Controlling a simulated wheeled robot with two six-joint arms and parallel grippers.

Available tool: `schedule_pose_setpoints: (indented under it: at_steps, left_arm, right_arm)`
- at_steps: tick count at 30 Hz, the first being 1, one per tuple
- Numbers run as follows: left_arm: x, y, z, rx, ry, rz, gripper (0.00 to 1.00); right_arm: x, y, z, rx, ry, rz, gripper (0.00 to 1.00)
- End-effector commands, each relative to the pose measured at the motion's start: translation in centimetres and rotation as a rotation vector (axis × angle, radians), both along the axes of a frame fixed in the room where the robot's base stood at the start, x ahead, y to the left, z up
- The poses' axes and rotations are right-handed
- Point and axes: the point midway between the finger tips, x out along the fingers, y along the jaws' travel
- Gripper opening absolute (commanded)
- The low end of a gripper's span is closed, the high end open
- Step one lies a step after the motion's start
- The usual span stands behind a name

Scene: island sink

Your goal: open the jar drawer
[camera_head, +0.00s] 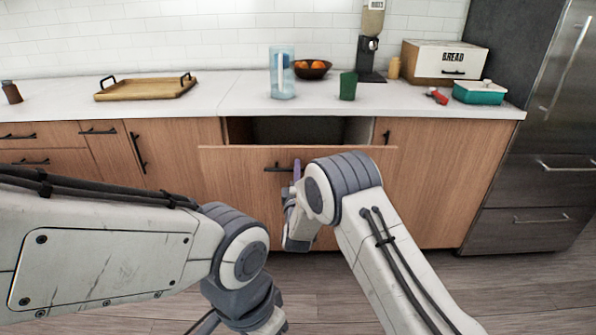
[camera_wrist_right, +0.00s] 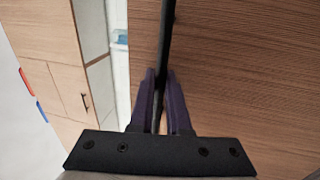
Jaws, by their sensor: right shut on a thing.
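The jar drawer (camera_head: 230,170) is a wide wooden front below the counter. It stands out from the cabinet, with a dark gap (camera_head: 300,130) above and behind it. Its black bar handle (camera_head: 272,169) also shows in the right wrist view (camera_wrist_right: 167,45). My right gripper (camera_head: 297,172) is at the handle, partly hidden by my right arm. In the right wrist view its purple fingers (camera_wrist_right: 161,80) are shut on the bar from both sides. The drawer's contents cannot be made out.
The counter holds a wooden tray (camera_head: 147,88), a clear blue container (camera_head: 282,75), a fruit bowl (camera_head: 312,70), a green object (camera_head: 348,86), a bread box (camera_head: 440,62) and a teal tub (camera_head: 479,93). A fridge (camera_head: 535,130) stands at the right. Floor shows in front.

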Motion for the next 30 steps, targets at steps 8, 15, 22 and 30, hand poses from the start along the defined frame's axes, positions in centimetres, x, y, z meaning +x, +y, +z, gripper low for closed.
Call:
schedule_pose_setpoints:
  at_steps: [8, 15, 22, 30]
  left_arm:
    - [0.0, 0.0, 0.0, 0.0, 0.0, 0.0, 0.5]
    - [0.0, 0.0, 0.0, 0.0, 0.0, 0.0, 0.5]
    - [0.0, 0.0, 0.1, 0.0, 0.0, 0.0, 0.5]
    - [0.0, 0.0, 0.1, 0.0, 0.0, 0.0, 0.5]
  right_arm:
    - [0.0, -0.2, -0.1, 0.001, 0.002, -0.004, 0.27]
    - [-0.4, -0.2, -0.1, -0.001, 0.002, -0.002, 0.27]
    - [-3.9, -0.1, -0.9, -0.002, 0.004, 0.0, 0.27]
    - [-8.8, -0.1, -1.9, -0.002, 0.005, -0.001, 0.27]
